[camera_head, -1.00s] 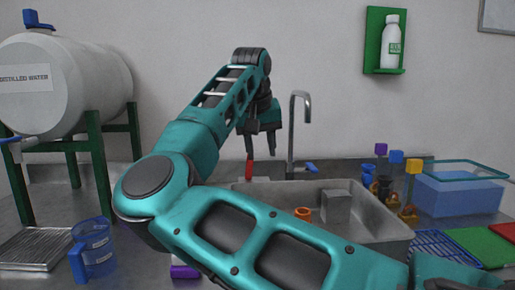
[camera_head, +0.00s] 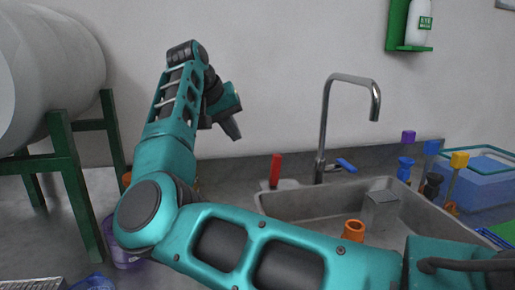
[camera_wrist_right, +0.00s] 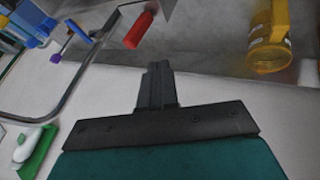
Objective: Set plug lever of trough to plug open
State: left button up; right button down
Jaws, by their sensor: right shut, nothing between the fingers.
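The trough (camera_head: 310,206) is a grey sink-like basin at the lower right of the head view. A red upright lever (camera_head: 276,168) stands at its back left corner, left of the tap; it also shows in the right wrist view (camera_wrist_right: 138,31), ahead of the fingers. I take it for the plug lever; it is not labelled. My right gripper (camera_head: 236,136) is up and left of the red lever, with a clear gap, touching nothing. Its fingers are together and empty in the right wrist view (camera_wrist_right: 157,68). My left gripper is not in view.
A tall curved tap (camera_head: 325,120) with a blue handle (camera_head: 346,165) stands right of the red lever. An orange ring (camera_head: 353,231) and a grey block (camera_head: 381,210) are in the basin. A white tank (camera_head: 50,75) on a green stand (camera_head: 66,170) is at the left. The wall is close behind.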

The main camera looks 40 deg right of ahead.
send_near(275, 170)
jog(key=w+d+f, duration=0.2)
jog(key=w+f, duration=0.1)
jog(key=f, duration=0.1)
jog(key=shift+s+d+r, duration=0.15)
jog(key=shift+d, duration=0.4)
